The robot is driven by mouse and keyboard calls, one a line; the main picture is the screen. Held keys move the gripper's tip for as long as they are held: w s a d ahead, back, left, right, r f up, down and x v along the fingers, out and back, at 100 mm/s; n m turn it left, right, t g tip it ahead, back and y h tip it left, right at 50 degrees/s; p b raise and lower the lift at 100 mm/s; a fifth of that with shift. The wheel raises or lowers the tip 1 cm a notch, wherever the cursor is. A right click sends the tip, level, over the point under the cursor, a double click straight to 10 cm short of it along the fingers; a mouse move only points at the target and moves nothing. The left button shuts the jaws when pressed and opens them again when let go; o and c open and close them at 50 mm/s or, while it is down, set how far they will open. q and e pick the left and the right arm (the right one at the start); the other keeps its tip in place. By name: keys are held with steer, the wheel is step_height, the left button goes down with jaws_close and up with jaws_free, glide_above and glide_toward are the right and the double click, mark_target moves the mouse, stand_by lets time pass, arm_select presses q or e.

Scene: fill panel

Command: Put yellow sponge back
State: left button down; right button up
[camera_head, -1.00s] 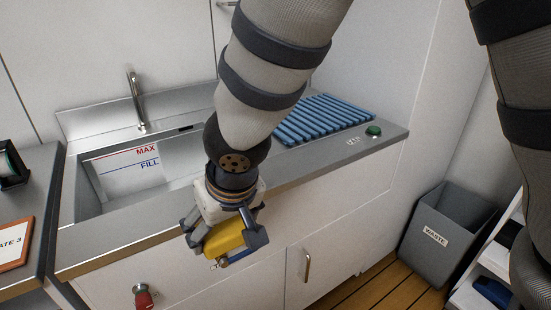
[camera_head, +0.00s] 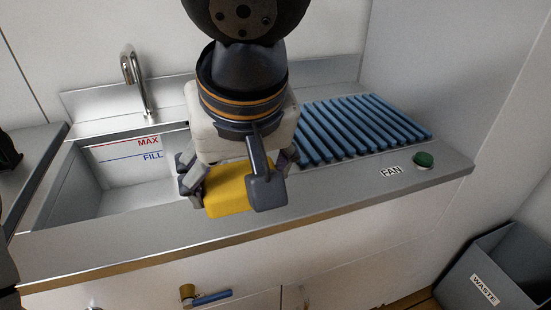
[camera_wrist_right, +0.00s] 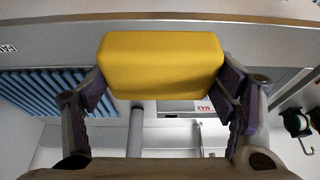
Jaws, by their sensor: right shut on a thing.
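The yellow sponge (camera_head: 224,198) is a yellow block clamped between the grey fingers of my right gripper (camera_head: 231,184). In the head view it is over the counter's front part, between the sink basin and the blue slatted rack. In the right wrist view the sponge (camera_wrist_right: 160,62) spans the gap between the two fingers of the gripper (camera_wrist_right: 161,86), and both press on its ends. The gripper hides part of the sponge in the head view. I cannot tell how far above the counter it is. My left gripper is not in view.
The sink basin (camera_head: 120,195) with MAX and FILL lines and a faucet (camera_head: 133,80) is on the left. The blue slatted rack (camera_head: 360,128) and green FAN button (camera_head: 424,160) are on the right. A brass and blue handle (camera_head: 205,297) sticks out below the counter. The waste bin (camera_head: 497,275) stands lower right.

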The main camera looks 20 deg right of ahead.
steer(key=shift+w+d, duration=0.25)
steer(key=w+d+f, duration=0.2)
steer(key=w+f, duration=0.1)
steer(key=w+d+f, duration=0.2)
steer(key=w+f, duration=0.1)
steer(key=w, duration=0.1)
steer(key=w+d+f, duration=0.2)
steer(key=w+f, duration=0.1)
steer(key=shift+w+d, duration=0.35)
steer(key=shift+w, duration=0.05)
step_height(320, 180, down, 3)
steer(key=shift+w+d, duration=0.15)
steer(key=shift+f, duration=0.4)
steer(key=o, duration=1)
steer(key=shift+f, duration=0.1)
